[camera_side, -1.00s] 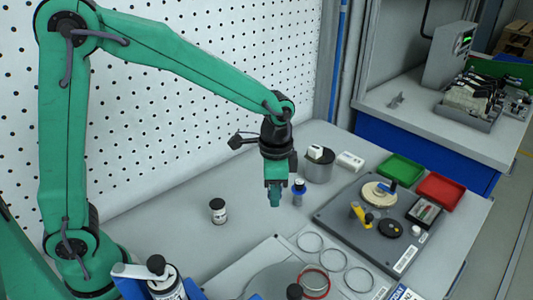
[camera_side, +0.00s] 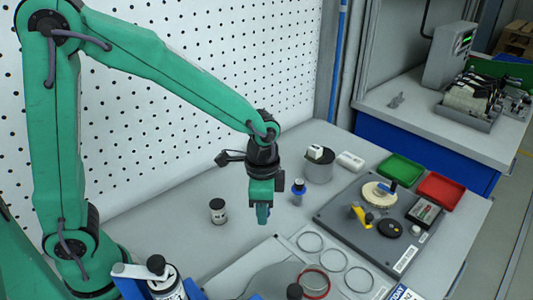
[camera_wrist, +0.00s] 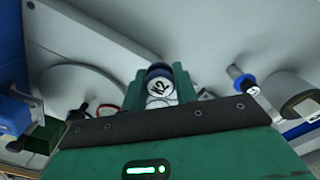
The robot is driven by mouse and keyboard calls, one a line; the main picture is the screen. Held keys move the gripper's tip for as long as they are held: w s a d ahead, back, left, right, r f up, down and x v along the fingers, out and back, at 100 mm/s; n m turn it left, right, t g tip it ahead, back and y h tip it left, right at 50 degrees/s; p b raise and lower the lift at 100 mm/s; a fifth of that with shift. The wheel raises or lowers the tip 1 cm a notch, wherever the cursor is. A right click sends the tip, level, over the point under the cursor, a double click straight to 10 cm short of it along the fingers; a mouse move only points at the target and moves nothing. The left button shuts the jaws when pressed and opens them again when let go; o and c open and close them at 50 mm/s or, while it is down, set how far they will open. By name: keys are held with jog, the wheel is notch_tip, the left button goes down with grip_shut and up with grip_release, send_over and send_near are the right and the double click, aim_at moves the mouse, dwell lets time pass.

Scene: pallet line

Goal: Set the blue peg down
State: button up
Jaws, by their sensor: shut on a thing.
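My gripper (camera_side: 263,212) points down over the bare grey bench top, between the small dark-capped jar and the blue-collared dark item. In the side view the fingers hide most of the peg. I cannot tell whether its lower end touches the bench.
The jar (camera_side: 217,211) stands left of my gripper, the blue-collared item (camera_side: 298,191) and grey cylinder (camera_side: 319,167) to its right. A pale board with rings (camera_side: 310,241) lies in front. A dark tray (camera_side: 340,215) holds parts. Bench behind the gripper is clear.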

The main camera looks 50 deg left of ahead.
jog(key=w+a+f, duration=0.1)
jog(key=a, duration=0.1)
jog(key=w+a+f, duration=0.3)
jog(key=w+a, duration=0.1)
jog(key=shift+f, duration=0.35)
jog(key=shift+f, duration=0.15)
jog(key=shift+f, duration=1.85)
jog(key=shift+f, duration=0.15)
jog(key=o, duration=1)
jog(key=shift+c, duration=0.2)
